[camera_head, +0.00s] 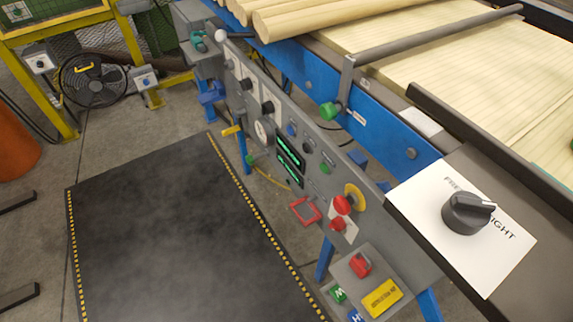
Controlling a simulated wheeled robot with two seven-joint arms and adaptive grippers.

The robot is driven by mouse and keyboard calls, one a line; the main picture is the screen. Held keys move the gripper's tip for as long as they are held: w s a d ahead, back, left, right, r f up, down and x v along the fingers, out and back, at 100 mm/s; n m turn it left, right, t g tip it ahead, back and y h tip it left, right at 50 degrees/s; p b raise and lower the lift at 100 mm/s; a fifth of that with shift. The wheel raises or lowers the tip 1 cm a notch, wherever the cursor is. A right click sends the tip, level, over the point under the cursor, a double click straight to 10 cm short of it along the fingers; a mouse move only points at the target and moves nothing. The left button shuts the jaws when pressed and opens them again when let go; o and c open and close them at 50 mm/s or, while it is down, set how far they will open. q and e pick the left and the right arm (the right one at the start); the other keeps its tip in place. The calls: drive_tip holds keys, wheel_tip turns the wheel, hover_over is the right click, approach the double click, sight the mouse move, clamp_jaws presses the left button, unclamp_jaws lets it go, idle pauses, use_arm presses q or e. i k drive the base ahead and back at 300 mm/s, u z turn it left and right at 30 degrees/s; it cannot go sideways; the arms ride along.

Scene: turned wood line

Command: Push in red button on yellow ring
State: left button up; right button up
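The yellow ring (355,194) is on the sloping grey control panel, right of the middle of the picture. The red button (343,205) is a round mushroom-shaped head that stands out from the ring and hides part of it. I cannot tell from this angle how far in the button sits. A smaller red knob (337,224) on a pale plate is just below it. Neither of my grippers shows in the head view.
A red square frame (305,210) is left of the button. A lower box carries a red switch (360,264). A white card with a black knob (468,212) lies at right. Blue conveyor frame (375,120) is behind. A dark mat (170,230) covers open floor.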

sight(341, 205)
drive_tip(key=z, duration=2.45)
drive_tip(key=k, duration=0.9)
drive_tip(key=u, duration=2.7)
